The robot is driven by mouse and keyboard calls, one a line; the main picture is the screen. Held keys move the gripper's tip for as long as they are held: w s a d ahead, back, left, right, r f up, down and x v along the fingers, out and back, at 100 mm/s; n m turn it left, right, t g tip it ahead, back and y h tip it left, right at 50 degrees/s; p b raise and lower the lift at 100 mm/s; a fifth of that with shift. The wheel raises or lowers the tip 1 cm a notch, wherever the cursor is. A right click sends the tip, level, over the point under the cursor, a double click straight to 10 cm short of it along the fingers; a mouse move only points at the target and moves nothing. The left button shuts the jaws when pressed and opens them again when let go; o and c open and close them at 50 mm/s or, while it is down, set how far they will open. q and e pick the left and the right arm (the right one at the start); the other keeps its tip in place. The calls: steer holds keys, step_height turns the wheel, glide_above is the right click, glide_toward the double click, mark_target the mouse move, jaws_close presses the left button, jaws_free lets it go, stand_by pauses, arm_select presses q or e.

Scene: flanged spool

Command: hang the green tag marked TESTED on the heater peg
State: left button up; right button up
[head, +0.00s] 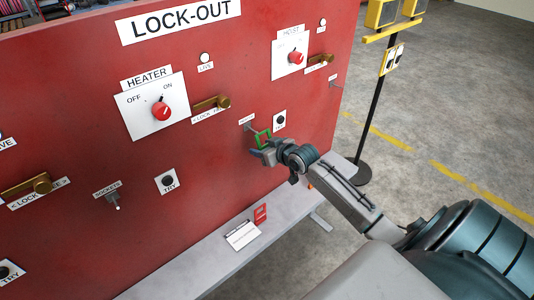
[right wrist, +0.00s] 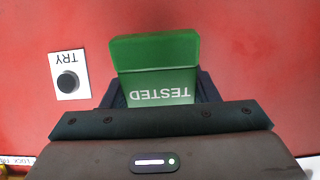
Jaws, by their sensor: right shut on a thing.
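The green tag (head: 264,138) marked TESTED is held by my right gripper (head: 263,150), close to the red board. In the right wrist view the tag (right wrist: 155,68) stands out between the jaws, its lettering upside down. My right gripper (right wrist: 157,100) is shut on it. A small peg (head: 251,127) under a white label too small to read is just left of the tag in the head view. Whether the tag touches the peg or is around it I cannot tell. The peg is not visible in the right wrist view. My left gripper is not in view.
The red LOCK-OUT board (head: 70,110) carries the HEATER switch (head: 161,111), a brass bolt (head: 222,102) and a TRY button (head: 280,121) near the gripper. A SOCKETS peg (head: 117,206) is lower left. A grey shelf (head: 190,270) holds a red tag (head: 260,213) and a white card (head: 242,236).

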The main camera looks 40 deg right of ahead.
mark_target(248, 141)
steer(key=shift+w+a+f+b, duration=0.15)
steer(key=shift+w+b, duration=1)
steer(key=shift+w, duration=0.7)
steer(key=shift+w+f+b, duration=0.25)
steer(key=shift+w+b, duration=0.05)
steer(key=shift+w, duration=0.35)
steer(key=o, duration=1)
steer(key=shift+o, duration=0.2)
steer(key=shift+s, duration=0.1)
